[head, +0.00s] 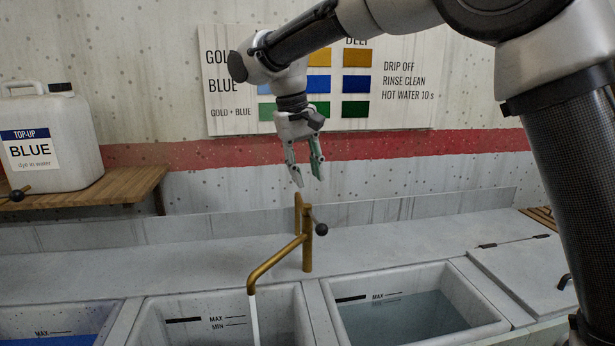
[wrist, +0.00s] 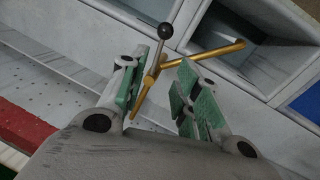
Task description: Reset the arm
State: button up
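My gripper (head: 306,172) hangs from my arm in the upper middle of the head view, fingers pointing down. Its two green-padded fingers are apart, with nothing between them. It is above and in front of the wall, over the brass tap (head: 307,248) with its dark ball-ended lever. In the wrist view the open fingers (wrist: 160,98) frame the brass tap (wrist: 215,53), which lies beyond them. The tap does not appear to be held.
A white jug (head: 48,145) labelled BLUE stands on a wooden shelf (head: 120,187) at left. Basins line the front: one with blue liquid (head: 55,325), one under the running tap (head: 285,310), one with clear water (head: 405,315). A closed lid (head: 530,270) is at right. A colour chart (head: 225,110) hangs behind.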

notch_tip(320, 180, down, 4)
jog(key=s+d+f+n, duration=0.1)
jog(key=s+d+n, duration=0.1)
jog(key=s+d+r+m+t, duration=0.1)
jog(key=s+d+m, duration=0.1)
jog(key=s+d, duration=0.5)
jog(key=s+d+r+m+t+y, duration=0.1)
jog(key=s+d, duration=0.6)
jog(key=d, duration=1.2)
jog(key=s+d+r+m+t+y, duration=0.1)
jog(key=s+d+m, duration=0.2)
jog(key=s+d, duration=0.4)
jog(key=d, duration=0.6)
jog(key=shift+s+d+m+t, duration=0.3)
jog(key=shift+d+m, duration=0.05)
jog(key=shift+m, duration=0.05)
dwell(3.3)
